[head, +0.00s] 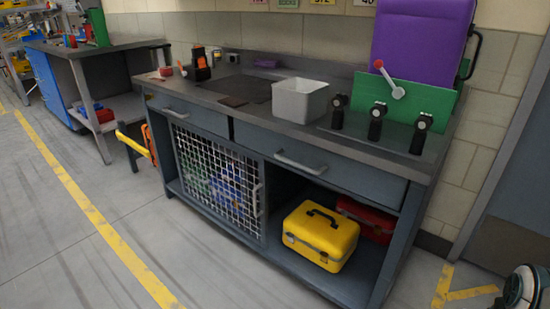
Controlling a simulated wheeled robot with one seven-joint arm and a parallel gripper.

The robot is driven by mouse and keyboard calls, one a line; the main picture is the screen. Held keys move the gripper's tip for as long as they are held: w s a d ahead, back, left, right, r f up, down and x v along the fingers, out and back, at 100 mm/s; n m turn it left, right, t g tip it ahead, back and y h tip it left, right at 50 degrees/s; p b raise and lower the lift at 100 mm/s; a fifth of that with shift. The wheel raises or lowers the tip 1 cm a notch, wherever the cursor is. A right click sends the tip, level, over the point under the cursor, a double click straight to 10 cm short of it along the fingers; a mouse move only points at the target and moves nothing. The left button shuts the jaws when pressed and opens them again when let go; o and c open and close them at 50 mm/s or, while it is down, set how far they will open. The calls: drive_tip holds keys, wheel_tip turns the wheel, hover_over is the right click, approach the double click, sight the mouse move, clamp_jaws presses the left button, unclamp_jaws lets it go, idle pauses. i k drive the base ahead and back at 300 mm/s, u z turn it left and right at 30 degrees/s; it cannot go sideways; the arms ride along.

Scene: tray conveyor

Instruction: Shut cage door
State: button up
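The cage door (215,178) is a pale wire-mesh panel in the lower front of the grey workbench, left of centre. It stands across the left part of the open bay under the drawers. A vertical handle (257,200) is at its right edge. Blue and green items (228,188) show blurred through the mesh. The bay to the right of the door is uncovered. I cannot tell whether the door slides or swings. My gripper is not in view; only a white and dark part of my arm shows at the bottom right corner.
A yellow toolbox (320,235) and a red toolbox (366,217) stand on the uncovered lower shelf. A grey bin (300,99) is on the worktop (228,88). A yellow-and-orange object (137,144) projects at the bench's left end. The floor in front is clear.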

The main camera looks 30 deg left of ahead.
sight(262, 170)
drive_tip(key=u, duration=0.65)
drive_tip(key=i, duration=0.8)
drive_tip(key=u, duration=1.15)
drive_tip(key=i, duration=0.25)
drive_tip(key=u, duration=0.15)
